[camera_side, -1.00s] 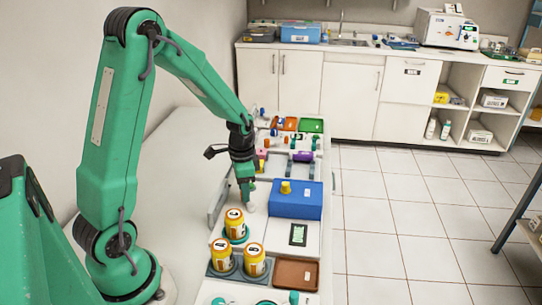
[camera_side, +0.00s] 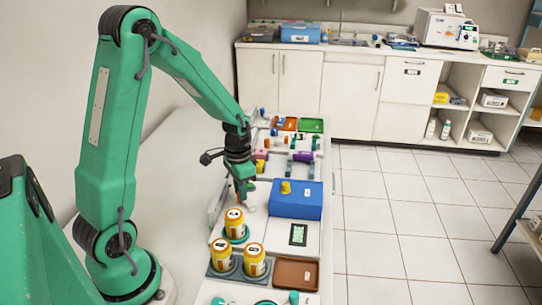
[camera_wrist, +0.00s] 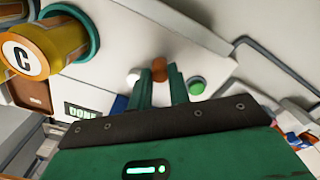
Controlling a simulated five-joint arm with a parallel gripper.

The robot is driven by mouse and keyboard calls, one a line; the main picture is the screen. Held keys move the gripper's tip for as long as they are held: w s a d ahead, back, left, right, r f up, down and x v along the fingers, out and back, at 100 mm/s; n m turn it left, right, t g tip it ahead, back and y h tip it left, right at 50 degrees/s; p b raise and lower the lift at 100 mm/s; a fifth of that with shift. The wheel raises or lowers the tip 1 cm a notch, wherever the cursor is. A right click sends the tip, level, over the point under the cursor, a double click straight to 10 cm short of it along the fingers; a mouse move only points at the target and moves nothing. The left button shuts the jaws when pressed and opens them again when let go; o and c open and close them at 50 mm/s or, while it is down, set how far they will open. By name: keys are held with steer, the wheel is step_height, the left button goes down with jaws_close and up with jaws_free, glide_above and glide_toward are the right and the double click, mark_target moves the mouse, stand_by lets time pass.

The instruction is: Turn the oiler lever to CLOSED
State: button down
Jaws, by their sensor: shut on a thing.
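My gripper (camera_wrist: 162,88) is low over the white work panel (camera_wrist: 100,35). Its two green fingers are close together, with a brown-orange knob (camera_wrist: 159,70) at their tips, which appears to be the oiler lever's handle. The lever's arm and any OPEN or CLOSED marking are hidden or too small to read. A white round knob (camera_wrist: 133,78) is just left of the fingers and a green button (camera_wrist: 195,85) just right. In the side view, my gripper (camera_side: 243,192) is left of the blue box (camera_side: 297,203), and the white knob (camera_side: 249,208) shows near its tips.
A yellow-orange canister marked C (camera_wrist: 40,48) stands close by in a green ring. A small screen (camera_wrist: 82,111) reads DONE. In the side view, several canisters (camera_side: 254,260) and a brown tray (camera_side: 296,274) are in front; coloured trays (camera_side: 311,125) lie behind.

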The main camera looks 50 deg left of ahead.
steer(key=n, duration=0.1)
steer(key=s+n, duration=0.1)
steer(key=n, duration=0.1)
steer(key=shift+s+d+n, duration=0.15)
steer(key=shift+d+n, duration=0.05)
steer(key=shift+n, duration=0.1)
steer(key=shift+s+d+n, duration=0.2)
steer(key=shift+s+n, duration=0.05)
steer(key=shift+n, duration=0.6)
steer(key=shift+s+d+n, duration=0.15)
steer(key=shift+s+n, duration=0.1)
steer(key=shift+n, duration=0.6)
steer(key=c, duration=1.3)
jaws_free()
steer(key=shift+r, duration=0.1)
step_height(320, 180, up, 8)
steer(key=shift+f, duration=0.15)
